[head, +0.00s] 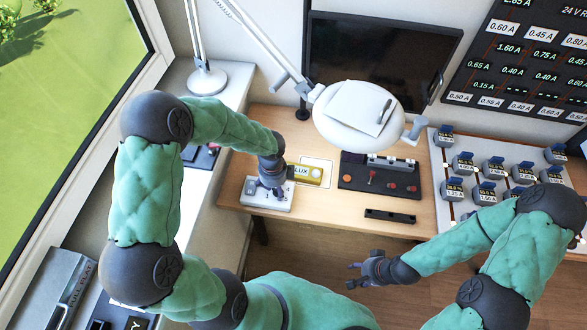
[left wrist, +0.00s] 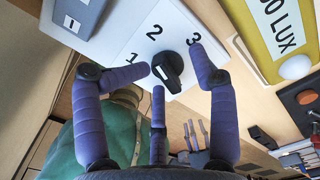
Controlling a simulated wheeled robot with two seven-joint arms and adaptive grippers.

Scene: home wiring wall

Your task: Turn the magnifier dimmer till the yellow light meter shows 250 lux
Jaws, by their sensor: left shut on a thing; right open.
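The dimmer is a white box (head: 256,204) on the left of the desk, marked 1, 2 and 3, with a black knob (left wrist: 169,70). The yellow light meter (head: 305,174) lies just right of the dimmer. In the left wrist view its display (left wrist: 278,22) shows "0 LUX", with its leading digits cut off. The white magnifier head (head: 340,135) hangs above the desk. My right gripper (head: 366,272) is open and empty before the desk.
A black panel with buttons and a red lever (head: 373,180) stands right of the meter. A dark bar (head: 390,216) lies near the front edge. A dark monitor (head: 385,55) stands behind. Several grey dial boxes (head: 463,162) fill the board at right.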

